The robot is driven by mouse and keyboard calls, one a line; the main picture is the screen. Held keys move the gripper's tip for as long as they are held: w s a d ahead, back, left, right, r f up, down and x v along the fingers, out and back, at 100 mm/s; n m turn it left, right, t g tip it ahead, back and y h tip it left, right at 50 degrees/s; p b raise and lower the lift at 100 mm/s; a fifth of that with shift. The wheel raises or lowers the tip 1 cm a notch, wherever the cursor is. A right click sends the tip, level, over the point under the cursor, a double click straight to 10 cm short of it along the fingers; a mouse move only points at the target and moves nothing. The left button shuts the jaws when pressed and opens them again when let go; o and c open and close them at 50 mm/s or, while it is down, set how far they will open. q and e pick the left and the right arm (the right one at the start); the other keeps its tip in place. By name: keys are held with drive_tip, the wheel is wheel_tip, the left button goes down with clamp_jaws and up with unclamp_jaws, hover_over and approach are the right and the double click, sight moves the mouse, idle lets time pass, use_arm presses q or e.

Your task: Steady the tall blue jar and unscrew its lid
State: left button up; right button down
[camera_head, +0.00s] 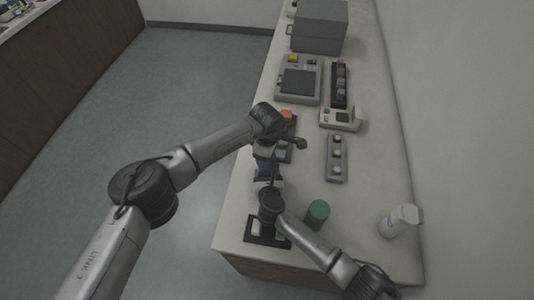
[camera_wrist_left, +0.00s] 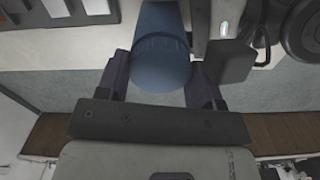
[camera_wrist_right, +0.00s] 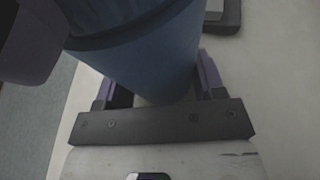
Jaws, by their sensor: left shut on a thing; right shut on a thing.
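The tall blue jar (camera_head: 264,172) stands near the table's left edge, mostly hidden by my arms in the head view. In the left wrist view its blue lid end (camera_wrist_left: 160,62) sits between the fingers of my left gripper (camera_wrist_left: 158,88), which is shut on it. In the right wrist view the jar's body (camera_wrist_right: 155,70) fills the space between the fingers of my right gripper (camera_wrist_right: 160,90), which is shut around it lower down. A wider blue rim shows above the body there. A dark finger of my left gripper appears at that view's upper left.
A black tray (camera_head: 254,241) lies at the table's near end. Grey panels with buttons (camera_head: 337,157), a press unit (camera_head: 299,80) and a grey box (camera_head: 320,28) stand farther back.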

use_arm(q)
drive_tip(key=o, duration=1)
drive_tip(key=shift+r, duration=2.3)
use_arm(e)
drive_tip(key=shift+c, duration=0.7)
unclamp_jaws()
drive_tip(key=shift+s, duration=0.1)
use_arm(q)
drive_tip(key=shift+r, duration=0.15)
use_arm(e)
drive_tip(key=shift+s+r, duration=0.15)
drive_tip(key=shift+s, duration=0.15)
use_arm(q)
wheel_tip(320, 180, up, 2)
drive_tip(key=p, duration=0.2)
drive_tip(key=shift+r+p, duration=0.15)
drive_tip(key=shift+p, duration=0.2)
use_arm(e)
drive_tip(key=v, duration=1.3)
